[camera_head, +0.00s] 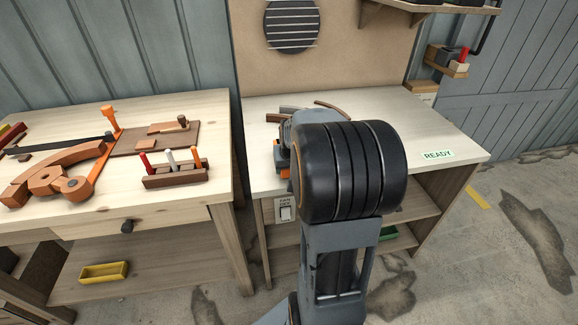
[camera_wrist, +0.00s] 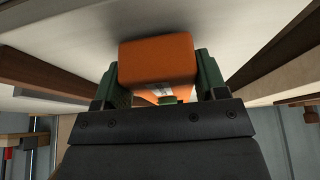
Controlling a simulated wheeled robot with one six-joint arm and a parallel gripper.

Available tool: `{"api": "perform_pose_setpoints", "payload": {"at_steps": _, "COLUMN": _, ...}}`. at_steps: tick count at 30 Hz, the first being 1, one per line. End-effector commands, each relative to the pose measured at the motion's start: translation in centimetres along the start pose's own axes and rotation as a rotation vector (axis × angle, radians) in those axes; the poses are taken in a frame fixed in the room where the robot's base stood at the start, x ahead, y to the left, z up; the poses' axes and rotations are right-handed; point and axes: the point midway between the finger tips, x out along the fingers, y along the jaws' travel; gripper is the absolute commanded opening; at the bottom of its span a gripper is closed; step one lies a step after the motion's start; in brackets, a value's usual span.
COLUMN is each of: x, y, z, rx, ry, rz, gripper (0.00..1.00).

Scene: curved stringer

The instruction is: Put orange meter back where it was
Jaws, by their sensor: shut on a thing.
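In the wrist view, an orange block-shaped body, the orange meter (camera_wrist: 158,58), sits between the two green fingers of my gripper (camera_wrist: 157,75). The fingers press on its left and right sides, so my gripper is shut on it. A small pale label and a green bit show at its lower edge. In the head view my dark arm hides the gripper and most of what it holds. Small orange parts (camera_head: 284,172) show at the arm's left edge, over the right bench; I cannot tell whether they belong to the meter.
The right bench (camera_head: 440,135) has a READY label (camera_head: 438,155) and clear top on its right. Curved brown pieces (camera_head: 292,112) lie behind my arm. The left bench (camera_head: 100,212) holds a peg block (camera_head: 175,175) and an orange clamp (camera_head: 102,150). A switch (camera_head: 285,212) is on the bench front.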

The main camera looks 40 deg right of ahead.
Motion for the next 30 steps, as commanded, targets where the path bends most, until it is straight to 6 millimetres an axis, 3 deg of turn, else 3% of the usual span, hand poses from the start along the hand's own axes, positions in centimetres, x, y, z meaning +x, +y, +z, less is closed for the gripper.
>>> {"api": "perform_pose_setpoints", "payload": {"at_steps": 4, "x": 0.3, "y": 0.0, "z": 0.1, "rx": 0.000, "ry": 0.002, "rz": 0.000, "gripper": 0.42}}
{"api": "perform_pose_setpoints", "payload": {"at_steps": 5, "x": 0.3, "y": 0.0, "z": 0.1, "rx": 0.000, "ry": 0.000, "rz": 0.000, "gripper": 0.69}}
{"api": "perform_pose_setpoints", "payload": {"at_steps": 12, "x": 0.2, "y": 0.0, "z": 0.1, "rx": 0.000, "ry": 0.000, "rz": 0.000, "gripper": 0.91}}
{"api": "perform_pose_setpoints", "payload": {"at_steps": 23, "x": -0.7, "y": 0.0, "z": -0.1, "rx": -0.001, "ry": 0.002, "rz": 0.000, "gripper": 0.91}}
{"api": "perform_pose_setpoints", "payload": {"at_steps": 30, "x": -5.1, "y": 0.0, "z": -0.2, "rx": 0.000, "ry": 0.005, "rz": 0.000, "gripper": 0.91}}
